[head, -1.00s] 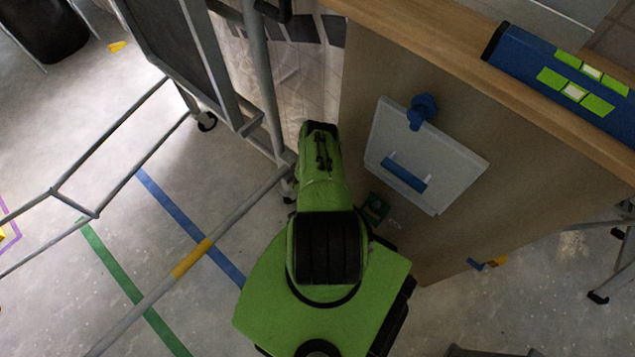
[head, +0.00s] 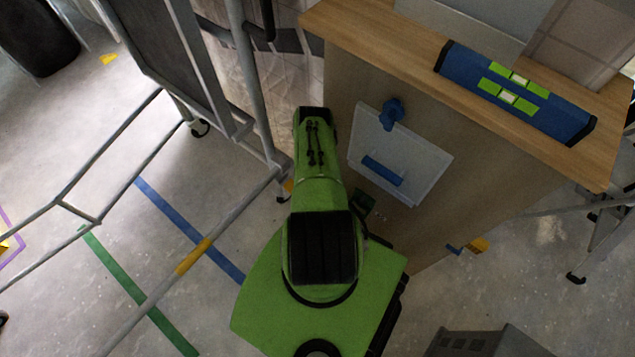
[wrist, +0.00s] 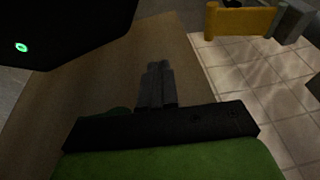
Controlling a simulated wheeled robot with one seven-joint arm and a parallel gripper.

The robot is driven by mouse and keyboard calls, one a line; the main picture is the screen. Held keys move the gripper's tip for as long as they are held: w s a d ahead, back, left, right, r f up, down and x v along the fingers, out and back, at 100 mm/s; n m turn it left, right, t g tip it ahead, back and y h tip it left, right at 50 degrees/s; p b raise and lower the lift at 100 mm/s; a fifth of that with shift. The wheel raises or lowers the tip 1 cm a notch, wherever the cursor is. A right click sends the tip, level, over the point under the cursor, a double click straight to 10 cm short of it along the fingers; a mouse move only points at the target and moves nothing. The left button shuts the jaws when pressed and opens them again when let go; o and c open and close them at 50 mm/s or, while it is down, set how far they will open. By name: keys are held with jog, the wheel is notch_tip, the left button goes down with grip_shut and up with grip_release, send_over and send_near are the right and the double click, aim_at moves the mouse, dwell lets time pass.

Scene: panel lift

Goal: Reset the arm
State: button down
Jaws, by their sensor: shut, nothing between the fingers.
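My green arm (head: 319,185) reaches up the middle of the head view, beside the wooden cabinet. My gripper is hidden in the head view. In the wrist view my gripper (wrist: 157,84) shows its two dark fingers together, shut and empty, in front of a brown surface (wrist: 185,80). A pale panel (head: 425,172) with a blue handle (head: 382,170) and a blue knob (head: 391,113) is on the cabinet's front face, to the right of my arm. I see no contact between the fingers and anything.
A blue spirit level (head: 515,92) lies on the wooden cabinet top (head: 400,50). A grey metal frame (head: 240,80) stands close to my arm's left, its low rail (head: 225,225) crossing the floor. A dark box (wrist: 70,30) and a yellow piece (wrist: 240,20) show in the wrist view.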

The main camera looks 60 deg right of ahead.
dwell(0.6)
jog(key=w+d+r+n+p, duration=0.2)
jog(key=w+d+r, duration=0.3)
jog(key=w+r, duration=0.4)
jog(key=w+a+r+n+t+p, duration=0.15)
jog(key=w+r, duration=0.45)
jog(key=r, duration=0.7)
jog(key=w+r+n+t+p, duration=0.1)
jog(key=w+r+n, duration=0.3)
jog(key=r, duration=0.9)
jog(key=a+r+n+t+p, duration=0.1)
jog(key=a+r+n, duration=0.1)
jog(key=a+r, duration=0.6)
jog(key=a+r+n+y+p, duration=0.1)
jog(key=a+r+n, duration=0.15)
jog(key=r, duration=0.85)
jog(key=a+r+n+t+p, duration=0.1)
jog(key=a+r+n+p, duration=0.1)
jog(key=a+r, duration=0.65)
jog(key=s+a+r+n+y+p, duration=0.1)
jog(key=s+a+r+n, duration=0.2)
jog(key=s, duration=0.5)
jog(key=s+a+r+n+y+p, duration=0.1)
jog(key=s+a+r+n, duration=0.2)
jog(key=s+a+r, duration=0.2)
jog(key=s+r, duration=0.2)
jog(key=s, duration=0.1)
jog(key=shift+s+a+r+t, duration=0.25)
jog(key=shift+a+r+t, duration=0.1)
jog(key=shift+r, duration=0.05)
